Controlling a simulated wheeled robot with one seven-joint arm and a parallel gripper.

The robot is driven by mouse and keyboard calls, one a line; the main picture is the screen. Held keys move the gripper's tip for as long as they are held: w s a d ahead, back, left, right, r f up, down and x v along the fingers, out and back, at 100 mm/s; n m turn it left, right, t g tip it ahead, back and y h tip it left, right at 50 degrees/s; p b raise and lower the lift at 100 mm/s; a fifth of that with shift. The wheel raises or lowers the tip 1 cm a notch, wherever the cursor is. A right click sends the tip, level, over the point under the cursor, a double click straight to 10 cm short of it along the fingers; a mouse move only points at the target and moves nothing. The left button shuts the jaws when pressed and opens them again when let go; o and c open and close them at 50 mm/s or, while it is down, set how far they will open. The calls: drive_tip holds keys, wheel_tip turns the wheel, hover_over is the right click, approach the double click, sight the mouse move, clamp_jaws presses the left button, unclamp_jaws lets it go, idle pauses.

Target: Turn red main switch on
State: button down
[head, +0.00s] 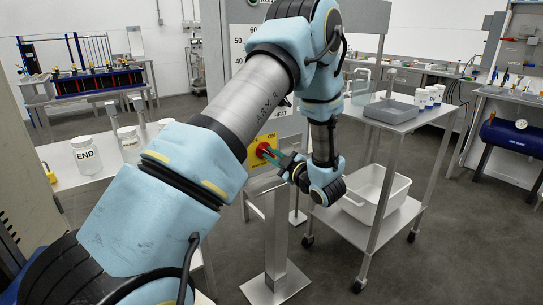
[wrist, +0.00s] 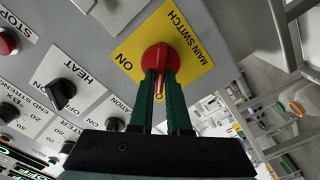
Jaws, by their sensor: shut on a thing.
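The red main switch (wrist: 158,57) is a round knob on a yellow plate (wrist: 188,50) labelled ON and MAIN SWITCH. My gripper (wrist: 161,78) has its two green fingers closed on either side of the knob's grip, with a small mark on the plate showing between them. In the head view the red switch (head: 262,149) sits on the yellow plate (head: 258,165) at the lower part of the grey panel. My gripper (head: 271,155) reaches it from the right. The fingers partly cover the knob, and its exact pointer angle is hard to tell.
A black HEAT knob (wrist: 62,93) and a red STOP button (wrist: 7,43) sit on the same panel. A bench with white jars (head: 86,154) stands left. A steel cart (head: 390,112) with a white tub (head: 375,192) stands close on the right.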

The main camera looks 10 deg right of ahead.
drive_tip(key=shift+m, duration=0.4)
drive_tip(key=m, duration=0.3)
drive_tip(key=shift+d+r+m+p, duration=0.1)
drive_tip(key=shift+m+p, duration=0.2)
drive_tip(key=shift+m, duration=0.1)
drive_tip(key=m+p, duration=0.1)
drive_tip(key=m, duration=0.3)
drive_tip(key=m+p, duration=0.2)
drive_tip(key=m, duration=0.2)
drive_tip(key=m+p, duration=0.1)
drive_tip(key=m, duration=0.4)
drive_tip(key=shift+w+d, duration=0.1)
drive_tip(key=shift+d, duration=0.2)
drive_tip(key=shift+m, duration=0.3)
drive_tip(key=c, duration=0.9)
unclamp_jaws()
drive_tip(key=shift+p, duration=0.3)
drive_tip(key=b+v, duration=0.3)
drive_tip(key=v, duration=0.7)
drive_tip(key=shift+s+d, duration=0.2)
drive_tip(key=shift+s, duration=0.1)
